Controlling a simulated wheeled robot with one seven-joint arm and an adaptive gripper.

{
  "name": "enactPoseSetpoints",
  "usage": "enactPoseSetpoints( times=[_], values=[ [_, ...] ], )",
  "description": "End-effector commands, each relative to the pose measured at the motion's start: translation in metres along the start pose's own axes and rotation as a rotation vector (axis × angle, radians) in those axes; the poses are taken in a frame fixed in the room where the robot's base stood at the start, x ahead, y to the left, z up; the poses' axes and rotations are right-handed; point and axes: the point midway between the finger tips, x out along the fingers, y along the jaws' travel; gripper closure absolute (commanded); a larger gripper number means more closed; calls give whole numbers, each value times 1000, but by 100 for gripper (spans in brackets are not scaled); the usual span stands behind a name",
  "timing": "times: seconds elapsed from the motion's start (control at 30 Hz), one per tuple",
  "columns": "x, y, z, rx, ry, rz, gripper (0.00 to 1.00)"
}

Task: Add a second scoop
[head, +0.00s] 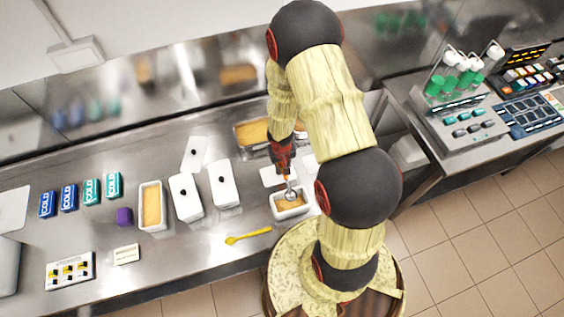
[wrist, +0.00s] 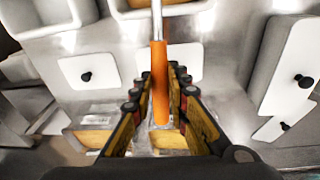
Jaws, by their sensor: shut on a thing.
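My gripper (head: 286,170) is shut on the orange handle of a scoop (head: 291,193). In the wrist view the orange handle (wrist: 159,85) runs between the fingers of my gripper (wrist: 156,88), with its metal shaft pointing to the top edge. In the head view the scoop's metal head is over a small white tub (head: 280,214) holding orange-tan ice cream (head: 288,204). I cannot tell whether the head touches the ice cream or carries any. A longer white tub (head: 151,228) of similar ice cream stands open at the left.
Two white lidded tubs (head: 185,198) with black knobs stand between the open tubs. A loose lid (head: 194,153) lies behind them. A yellow spatula (head: 248,236) lies near the counter's front. Blue and teal boxes (head: 68,197) and a purple block (head: 124,216) are left. Another orange-filled container (head: 252,133) is behind.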

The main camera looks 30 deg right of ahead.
Motion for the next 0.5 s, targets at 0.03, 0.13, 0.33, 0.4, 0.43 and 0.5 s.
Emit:
enactPoseSetpoints(
  times=[0.03, 0.13, 0.33, 0.4, 0.43, 0.5],
  values=[
    [-4, 1, 0, 4, -3, -12, 100],
    [-4, 2, 0, 8, -3, -38, 100],
    [-11, 3, -2, 11, 3, -74, 100],
    [-16, 4, -2, 11, 3, -73, 100],
    [-18, 4, -2, 11, 3, -73, 100],
    [-22, 4, -3, 11, 2, -72, 100]
  ],
)
